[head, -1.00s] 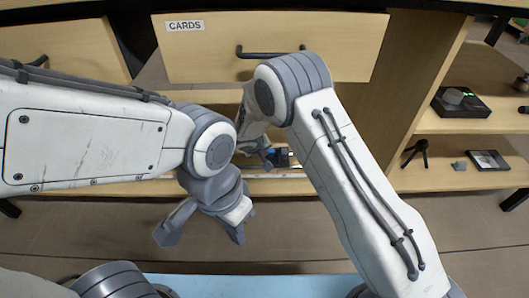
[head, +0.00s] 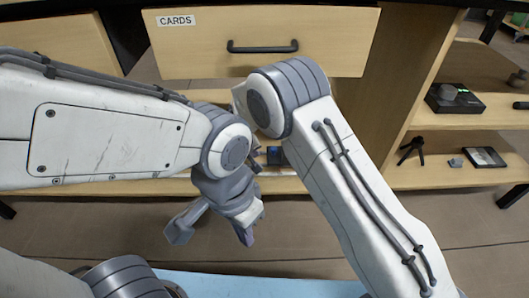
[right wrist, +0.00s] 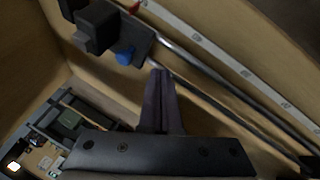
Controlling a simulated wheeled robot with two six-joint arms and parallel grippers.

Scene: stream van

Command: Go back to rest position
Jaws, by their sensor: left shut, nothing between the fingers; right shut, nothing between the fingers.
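My left gripper (head: 246,237) is low in the middle of the head view, shut and empty, above the floor in front of the cabinet. My right gripper is mostly hidden behind my left arm's wrist in the head view. In the right wrist view the right gripper (right wrist: 161,74) is shut with its fingers together and nothing between them. Its tips are close to a dark device with a blue knob (right wrist: 126,56), inside a wooden compartment. I cannot tell whether they touch it.
A wooden drawer front labelled CARDS (head: 205,50) is above the arms. Metal rods (right wrist: 215,98) run along the compartment, with a green circuit board (right wrist: 70,119) at lower left. Right-hand shelves hold a black box (head: 455,103) and a small tripod (head: 413,147). The floor in front is clear.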

